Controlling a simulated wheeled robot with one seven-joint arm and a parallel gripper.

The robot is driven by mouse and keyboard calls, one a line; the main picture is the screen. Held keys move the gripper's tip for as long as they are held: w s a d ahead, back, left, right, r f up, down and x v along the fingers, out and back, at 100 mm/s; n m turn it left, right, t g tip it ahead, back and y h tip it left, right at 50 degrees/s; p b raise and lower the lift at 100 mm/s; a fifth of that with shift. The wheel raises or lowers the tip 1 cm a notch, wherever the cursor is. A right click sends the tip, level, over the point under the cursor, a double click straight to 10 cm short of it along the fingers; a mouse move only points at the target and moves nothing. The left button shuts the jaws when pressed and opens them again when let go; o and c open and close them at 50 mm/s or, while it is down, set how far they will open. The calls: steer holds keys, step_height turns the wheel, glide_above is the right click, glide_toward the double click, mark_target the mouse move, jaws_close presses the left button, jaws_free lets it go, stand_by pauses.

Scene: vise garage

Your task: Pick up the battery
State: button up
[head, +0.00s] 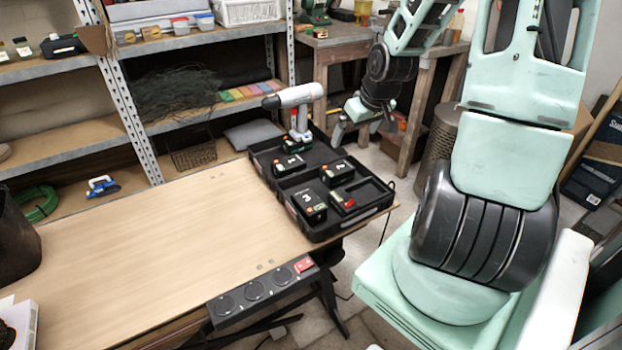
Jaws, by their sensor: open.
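Several black batteries with white markings sit in an open black case on the workbench. One battery (309,205) is at the near left of the case. Another battery (337,173) is near its middle, one (289,165) is at its left, and one (296,144) is by the drill. The black case (325,232) lies at the bench's right edge. My gripper (362,132) is open and appears empty, beyond the far right side of the case. It is apart from the batteries, and its fingers are small in the head view.
A grey and white cordless drill (294,98) stands upright at the back of the case. A small red item (349,203) lies in the near right compartment. The wooden workbench (160,265) is largely clear. A power strip (255,291) is on its front edge. Metal shelves (130,110) stand behind.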

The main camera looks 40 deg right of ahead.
steer(key=b, duration=0.4)
glide_above(337, 167)
steer(key=s, duration=0.3)
steer(key=f, duration=1.1)
steer(key=shift+w+a, duration=0.2)
steer(key=shift+a, duration=0.05)
steer(key=shift+b+x, duration=0.35)
steer(key=shift+x, duration=2.5)
steer(key=shift+w+r, duration=0.1)
steer(key=shift+w, duration=0.1)
steer(key=c, duration=1.1)
